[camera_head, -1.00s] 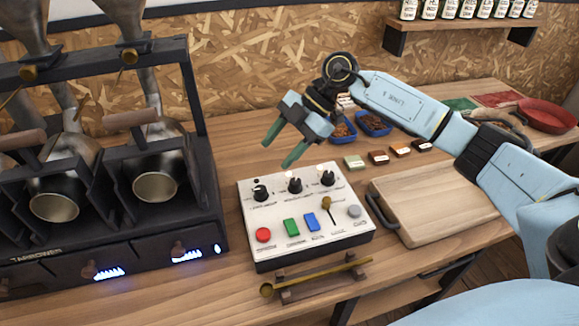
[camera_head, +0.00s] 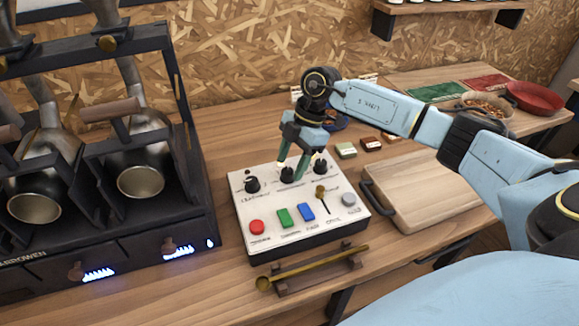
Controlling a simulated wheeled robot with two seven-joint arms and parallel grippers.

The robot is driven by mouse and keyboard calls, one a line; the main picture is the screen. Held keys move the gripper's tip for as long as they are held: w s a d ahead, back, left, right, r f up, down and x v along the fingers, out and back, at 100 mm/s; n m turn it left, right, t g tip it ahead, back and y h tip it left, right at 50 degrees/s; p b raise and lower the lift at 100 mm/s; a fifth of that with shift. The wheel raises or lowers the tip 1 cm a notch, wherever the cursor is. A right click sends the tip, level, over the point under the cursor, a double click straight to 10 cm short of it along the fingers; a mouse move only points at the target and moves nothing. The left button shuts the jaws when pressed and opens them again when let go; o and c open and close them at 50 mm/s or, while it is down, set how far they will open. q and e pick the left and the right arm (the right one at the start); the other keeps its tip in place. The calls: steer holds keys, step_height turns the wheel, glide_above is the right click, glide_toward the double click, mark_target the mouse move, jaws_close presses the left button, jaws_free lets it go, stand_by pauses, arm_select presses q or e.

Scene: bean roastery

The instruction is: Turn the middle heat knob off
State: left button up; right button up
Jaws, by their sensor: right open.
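The white control box (camera_head: 270,202) stands on the wooden counter. Three black knobs run along its back: a left knob (camera_head: 252,184), the middle heat knob (camera_head: 288,174) and a right knob (camera_head: 320,167). My right gripper (camera_head: 291,174) points down over the middle knob, with its green-tipped fingers open around or just beside it. Part of the middle knob is hidden by the fingers, and I cannot tell whether they touch it. My left gripper is not in view.
Red (camera_head: 257,227), green (camera_head: 284,217) and blue (camera_head: 306,211) buttons and a brass-tipped lever (camera_head: 320,191) sit in front of the knobs. A black roaster (camera_head: 120,245) stands left, a wooden board (camera_head: 425,190) right. A brass scoop (camera_head: 312,267) lies on a rack in front.

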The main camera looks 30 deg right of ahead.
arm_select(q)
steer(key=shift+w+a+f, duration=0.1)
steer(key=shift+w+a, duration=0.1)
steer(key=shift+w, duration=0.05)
arm_select(e)
steer(key=shift+x, duration=0.85)
steer(key=shift+c, duration=0.4)
steer(key=c, duration=0.9)
steer(key=shift+r, duration=0.1)
